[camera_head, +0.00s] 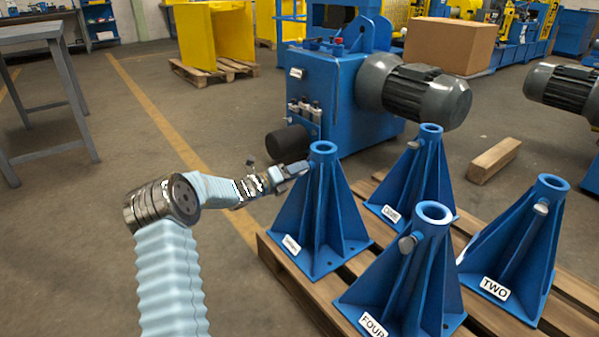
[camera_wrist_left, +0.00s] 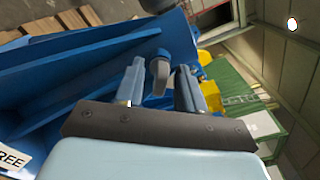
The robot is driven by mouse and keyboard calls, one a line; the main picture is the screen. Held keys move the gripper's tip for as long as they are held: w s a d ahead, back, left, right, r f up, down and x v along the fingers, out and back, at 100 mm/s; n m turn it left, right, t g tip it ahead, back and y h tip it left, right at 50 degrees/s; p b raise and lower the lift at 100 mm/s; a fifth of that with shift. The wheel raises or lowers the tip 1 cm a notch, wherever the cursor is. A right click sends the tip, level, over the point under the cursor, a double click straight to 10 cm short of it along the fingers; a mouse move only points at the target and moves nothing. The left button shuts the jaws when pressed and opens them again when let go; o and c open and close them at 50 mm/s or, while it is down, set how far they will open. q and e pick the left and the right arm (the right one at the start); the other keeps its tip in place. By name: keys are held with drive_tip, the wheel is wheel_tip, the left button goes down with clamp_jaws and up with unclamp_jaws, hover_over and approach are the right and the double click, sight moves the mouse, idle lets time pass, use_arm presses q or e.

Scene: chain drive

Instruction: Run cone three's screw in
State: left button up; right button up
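Cone three (camera_head: 323,215) is the blue finned cone at the left of the pallet, with its label on its foot. In the left wrist view its blue side (camera_wrist_left: 75,80) fills the left, with the label's end "REE" (camera_wrist_left: 10,160) showing. My left gripper (camera_head: 290,171) is at the upper left side of this cone, just below its ring top. In the left wrist view the screw's grey head (camera_wrist_left: 158,72) stands between the two fingers of my open gripper (camera_wrist_left: 160,88), with a gap visible on both sides. The screw's shank is mostly hidden. My right gripper is not in view.
Cone four (camera_head: 405,285), cone two (camera_head: 515,250) and another blue cone (camera_head: 415,180) stand on the same wooden pallet (camera_head: 300,298), each with a grey screw near its top. A blue machine with a grey motor (camera_head: 415,90) stands behind.

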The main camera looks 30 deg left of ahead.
use_arm(q)
drive_tip(key=shift+w+d, duration=0.25)
drive_tip(key=shift+w, duration=0.25)
clamp_jaws()
